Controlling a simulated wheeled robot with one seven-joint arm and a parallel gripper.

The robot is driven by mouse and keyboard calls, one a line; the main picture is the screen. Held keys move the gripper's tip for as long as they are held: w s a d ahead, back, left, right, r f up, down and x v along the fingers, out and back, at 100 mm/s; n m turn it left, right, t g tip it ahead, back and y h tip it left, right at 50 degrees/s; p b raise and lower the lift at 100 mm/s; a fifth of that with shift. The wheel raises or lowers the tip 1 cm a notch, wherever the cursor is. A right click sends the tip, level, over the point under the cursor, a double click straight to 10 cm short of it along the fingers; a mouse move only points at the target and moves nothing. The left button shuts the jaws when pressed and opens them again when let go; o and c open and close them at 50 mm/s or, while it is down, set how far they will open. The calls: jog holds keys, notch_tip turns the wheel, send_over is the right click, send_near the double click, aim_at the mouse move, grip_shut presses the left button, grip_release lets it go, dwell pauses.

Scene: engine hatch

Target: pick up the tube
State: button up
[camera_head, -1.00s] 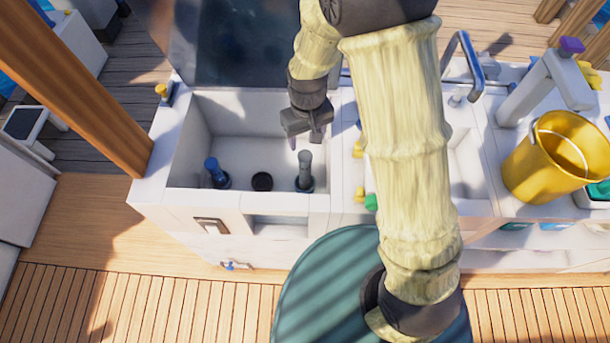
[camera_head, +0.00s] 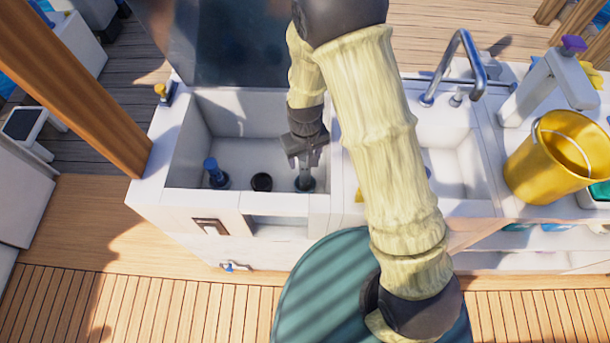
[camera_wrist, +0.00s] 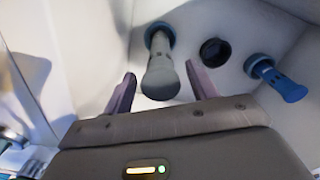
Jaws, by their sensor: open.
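The grey tube (camera_head: 304,177) stands upright in a blue-rimmed socket on the floor of the white hatch bay, at its right side. In the wrist view the grey tube (camera_wrist: 161,72) shows between the two fingers, nearer the left one, with its top end towards me. My gripper (camera_head: 304,160) is open, pointing down over the tube; in the wrist view its fingers (camera_wrist: 161,88) stand apart on either side of the tube's end. I cannot tell whether either finger touches it. In the head view my gripper hides the tube's upper part.
A blue tube (camera_head: 214,172) stands in the bay's left part, and an empty dark round socket (camera_head: 262,182) lies between. The bay's white walls (camera_head: 181,150) surround them. A raised dark lid (camera_head: 240,45) stands behind. A sink with a faucet (camera_head: 468,62) and a yellow bucket (camera_head: 545,160) are to the right.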

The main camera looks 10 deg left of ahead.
aim_at(305, 173)
notch_tip(305, 173, down, 3)
dwell(0.6)
grip_shut()
